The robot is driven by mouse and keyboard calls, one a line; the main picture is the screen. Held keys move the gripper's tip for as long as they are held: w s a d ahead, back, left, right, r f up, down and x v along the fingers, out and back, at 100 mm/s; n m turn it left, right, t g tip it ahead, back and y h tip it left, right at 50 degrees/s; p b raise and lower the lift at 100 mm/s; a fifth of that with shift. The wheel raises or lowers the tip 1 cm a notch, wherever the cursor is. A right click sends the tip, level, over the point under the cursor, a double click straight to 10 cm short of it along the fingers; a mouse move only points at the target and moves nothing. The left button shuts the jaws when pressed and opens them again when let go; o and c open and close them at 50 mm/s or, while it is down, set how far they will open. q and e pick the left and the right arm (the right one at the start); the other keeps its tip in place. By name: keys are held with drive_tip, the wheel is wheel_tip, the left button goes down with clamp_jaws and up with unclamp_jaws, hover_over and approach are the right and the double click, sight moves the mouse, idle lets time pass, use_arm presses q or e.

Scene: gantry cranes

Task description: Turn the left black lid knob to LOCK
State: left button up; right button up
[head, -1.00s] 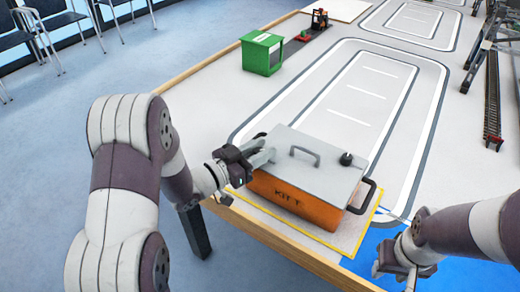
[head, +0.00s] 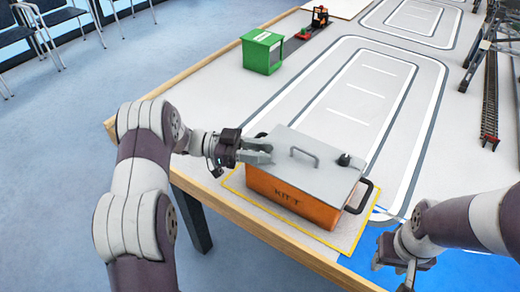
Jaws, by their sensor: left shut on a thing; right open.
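An orange box (head: 292,200) marked KIT with a grey lid (head: 312,170) stands near the table's front edge. The lid has a grey handle (head: 304,153) in its middle and a black knob (head: 344,159) at its right end. The left black knob is hidden by my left gripper (head: 268,152), which is shut at the lid's left end, its fingers level with the lid top. My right gripper (head: 406,275) is open and empty, low over the blue area right of the box.
A black side handle (head: 361,196) sticks out at the box's right. The box stands within a yellow outline (head: 350,238) on the table. A green box (head: 262,52) stands at the back left. White-and-grey track markings (head: 400,130) lie behind the box.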

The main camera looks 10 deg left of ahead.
use_arm(q)
drive_tip(key=shift+m+g, duration=0.6)
drive_tip(key=shift+g, duration=0.4)
drive_tip(key=o, duration=1)
drive_tip(key=shift+d, duration=0.1)
use_arm(e)
drive_tip(key=shift+d, duration=0.1)
drive_tip(key=shift+f, duration=0.25)
drive_tip(key=shift+r+p, duration=0.6)
drive_tip(key=shift+r, duration=0.35)
use_arm(q)
drive_tip(key=a, duration=1.2)
drive_tip(key=shift+w+a, duration=0.35)
